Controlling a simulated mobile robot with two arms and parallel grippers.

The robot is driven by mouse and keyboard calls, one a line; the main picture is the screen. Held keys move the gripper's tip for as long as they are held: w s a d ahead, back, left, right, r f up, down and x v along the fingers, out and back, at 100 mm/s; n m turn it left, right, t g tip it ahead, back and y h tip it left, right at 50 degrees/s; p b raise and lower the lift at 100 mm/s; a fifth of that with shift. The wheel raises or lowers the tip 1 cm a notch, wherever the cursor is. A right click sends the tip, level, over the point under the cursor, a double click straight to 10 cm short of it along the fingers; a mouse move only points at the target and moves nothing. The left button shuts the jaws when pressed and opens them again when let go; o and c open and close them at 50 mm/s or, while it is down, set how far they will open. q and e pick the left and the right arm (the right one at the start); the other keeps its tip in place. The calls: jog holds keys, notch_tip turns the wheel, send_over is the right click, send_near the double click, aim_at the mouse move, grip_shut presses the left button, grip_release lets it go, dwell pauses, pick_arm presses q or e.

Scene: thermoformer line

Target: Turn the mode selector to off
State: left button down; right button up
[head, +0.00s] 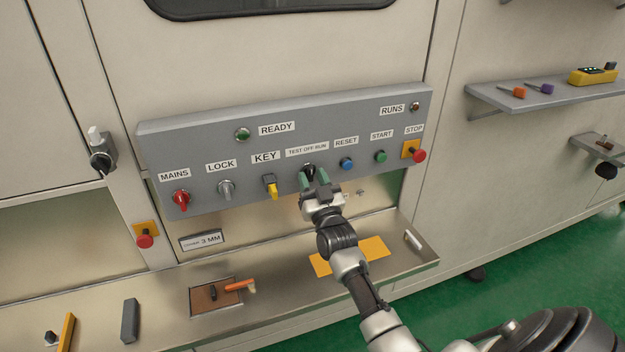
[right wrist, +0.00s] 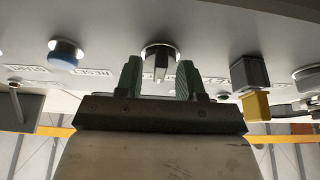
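The mode selector (head: 309,168) is a small black knob under the "TEST OFF RUN" label (head: 307,149) on the grey control panel, between the yellow key and the blue reset button. My right gripper (head: 314,182) is right in front of it, partly covering it. In the right wrist view the selector (right wrist: 161,62) shows between the two green fingers of my open right gripper (right wrist: 159,78), with a gap on each side. I cannot tell which position it points to. My left gripper is not in view.
Close by on the panel are the yellow key (head: 271,187), the blue reset button (head: 347,163) and the green start button (head: 381,156). A red stop button (head: 418,155) is at the right end. Below is a ledge (head: 275,312) with loose tools.

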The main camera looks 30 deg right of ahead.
jog(key=b+v, duration=0.3)
jog(key=v, duration=0.7)
jog(key=shift+s+f, duration=0.15)
jog(key=shift+s, duration=0.15)
jog(key=shift+a, duration=0.15)
